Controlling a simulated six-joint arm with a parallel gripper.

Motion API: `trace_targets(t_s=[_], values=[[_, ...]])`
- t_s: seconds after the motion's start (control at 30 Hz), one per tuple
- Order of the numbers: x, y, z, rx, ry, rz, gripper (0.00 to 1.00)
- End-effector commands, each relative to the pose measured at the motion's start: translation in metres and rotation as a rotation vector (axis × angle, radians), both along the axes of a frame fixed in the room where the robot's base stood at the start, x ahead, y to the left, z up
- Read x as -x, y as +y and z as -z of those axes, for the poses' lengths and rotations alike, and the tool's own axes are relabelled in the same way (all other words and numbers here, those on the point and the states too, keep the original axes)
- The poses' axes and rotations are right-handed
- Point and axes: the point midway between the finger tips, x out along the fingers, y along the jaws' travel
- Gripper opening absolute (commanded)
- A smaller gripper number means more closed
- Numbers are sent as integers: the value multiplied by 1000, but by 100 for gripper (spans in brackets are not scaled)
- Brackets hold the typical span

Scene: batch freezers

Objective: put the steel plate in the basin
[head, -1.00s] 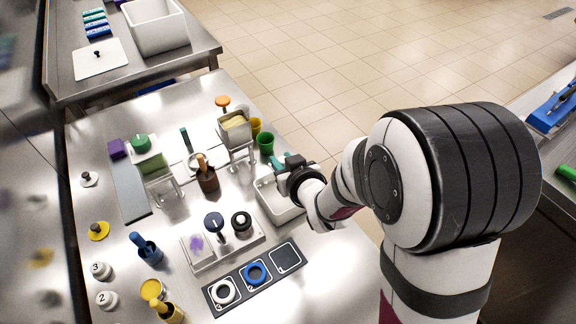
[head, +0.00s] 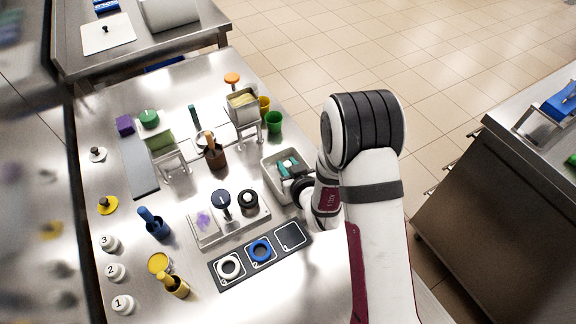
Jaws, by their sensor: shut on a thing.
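The basin (head: 268,181) is a pale rectangular tub at the right side of the steel table. My gripper (head: 287,164) is over the basin, with its teal parts inside the outline of the rim. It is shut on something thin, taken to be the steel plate. The plate's outline is not clear here, as my gripper and the basin's walls hide most of it. I cannot tell whether it touches the basin's floor.
A green cup (head: 274,121) and a steel stand (head: 243,107) are behind the basin. To its left are a brown pot (head: 215,158) and a tray with black knobs (head: 205,238). A dark panel with rings (head: 259,252) lies in front.

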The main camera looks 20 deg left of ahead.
Motion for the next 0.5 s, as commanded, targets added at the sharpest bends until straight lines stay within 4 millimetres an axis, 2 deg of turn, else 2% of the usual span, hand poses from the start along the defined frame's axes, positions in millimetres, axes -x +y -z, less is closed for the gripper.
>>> trace_targets(t_s=[0.07, 0.5], values=[[0, 0, 6, 1, 1, 0, 0], [0, 0, 12, -1, -1, -1, 0]])
